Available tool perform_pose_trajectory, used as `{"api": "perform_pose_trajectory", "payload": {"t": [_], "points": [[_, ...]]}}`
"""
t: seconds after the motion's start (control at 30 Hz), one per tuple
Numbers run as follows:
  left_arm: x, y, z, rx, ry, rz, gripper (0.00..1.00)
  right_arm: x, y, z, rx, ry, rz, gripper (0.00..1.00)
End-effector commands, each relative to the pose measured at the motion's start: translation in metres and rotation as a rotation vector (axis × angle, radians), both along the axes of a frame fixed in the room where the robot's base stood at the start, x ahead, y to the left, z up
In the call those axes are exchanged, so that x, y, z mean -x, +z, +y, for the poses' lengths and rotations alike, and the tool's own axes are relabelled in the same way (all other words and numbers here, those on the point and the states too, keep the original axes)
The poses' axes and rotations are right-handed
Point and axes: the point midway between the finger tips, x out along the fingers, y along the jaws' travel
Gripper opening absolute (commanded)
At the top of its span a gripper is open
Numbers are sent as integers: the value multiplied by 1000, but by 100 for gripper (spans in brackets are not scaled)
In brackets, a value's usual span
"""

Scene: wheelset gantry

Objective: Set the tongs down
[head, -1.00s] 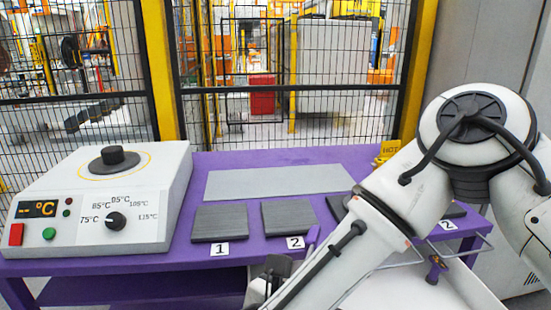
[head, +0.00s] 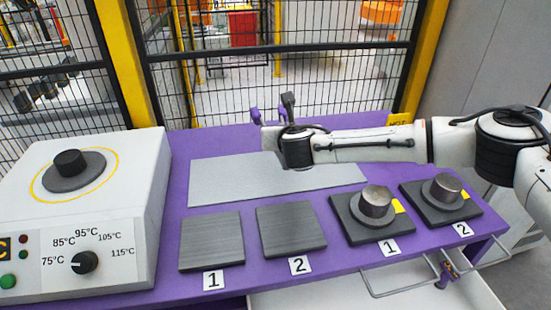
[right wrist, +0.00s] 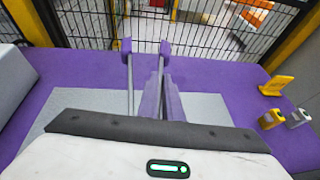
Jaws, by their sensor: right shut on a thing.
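The tongs (right wrist: 130,75) show in the right wrist view as grey rods with purple tips, pointing away from me toward the fence. Purple parts lie nearer to my wrist. In the head view the purple tips (head: 255,115) show beyond my right wrist, near the table's back edge. My right gripper (head: 289,112) is shut on the tongs over the back of the table, by the grey plate (head: 225,183). My wrist hides the grip itself, and I cannot tell whether the tongs touch the surface. My left gripper is out of view.
A heater box (head: 125,225) with a dial stands at the left. Two bare dark pads (head: 212,240) lie in front of the plate. Two more pads to the right carry metal cylinders (head: 376,203). Wire loops (head: 400,290) project from the front edge. A fence stands behind.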

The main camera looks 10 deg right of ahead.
Motion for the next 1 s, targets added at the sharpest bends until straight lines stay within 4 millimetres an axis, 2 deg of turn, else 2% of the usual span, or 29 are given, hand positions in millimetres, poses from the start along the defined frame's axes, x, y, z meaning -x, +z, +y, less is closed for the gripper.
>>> {"api": "perform_pose_trajectory", "payload": {"t": [0.03,0.2,0.43,0.63,1.0], "points": [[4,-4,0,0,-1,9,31,1,-12,1,2,2,3,0],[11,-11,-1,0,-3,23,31,1,-44,1,1,2,3,0],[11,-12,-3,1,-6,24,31,0,-62,0,1,0,2,0],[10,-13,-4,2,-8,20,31,1,-90,1,2,0,2,0],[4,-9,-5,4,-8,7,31,1,-95,0,-1,0,1,0]]}}
